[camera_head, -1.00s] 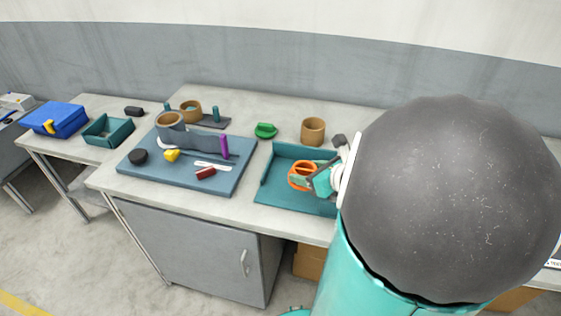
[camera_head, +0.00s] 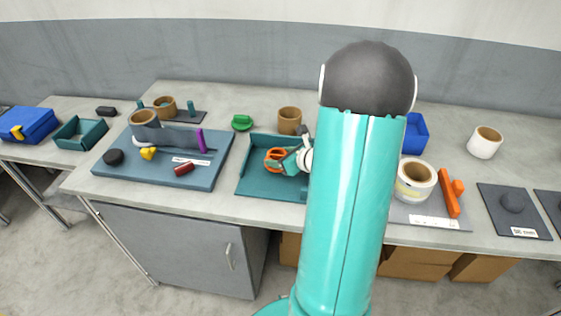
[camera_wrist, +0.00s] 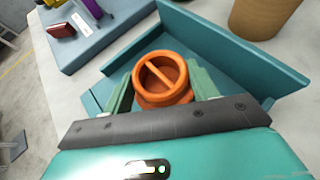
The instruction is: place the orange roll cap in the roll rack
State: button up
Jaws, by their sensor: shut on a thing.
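The orange roll cap (camera_head: 274,158) is a round ring with a bar across its top. My gripper (camera_head: 286,160) is shut on it, over the teal open-fronted tray (camera_head: 262,186). In the wrist view the cap (camera_wrist: 161,79) sits between the two green fingers of my gripper (camera_wrist: 162,92), with the tray (camera_wrist: 205,35) behind it. I cannot tell whether the cap touches the tray floor. A dark board with upright teal pegs (camera_head: 191,107) stands at the back left, with a brown roll on it; it may be the roll rack, but I cannot tell for sure.
A brown roll (camera_head: 289,120) and a green piece (camera_head: 242,122) stand behind the tray. A blue-grey board (camera_head: 140,177) with several small items lies left. A wide roll (camera_head: 415,180) and an orange piece (camera_head: 448,193) are right. My arm hides part of the table.

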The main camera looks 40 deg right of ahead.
jog(key=shift+f, duration=1)
jog(key=shift+f, duration=0.15)
jog(key=o, duration=1)
jog(key=shift+c, duration=0.2)
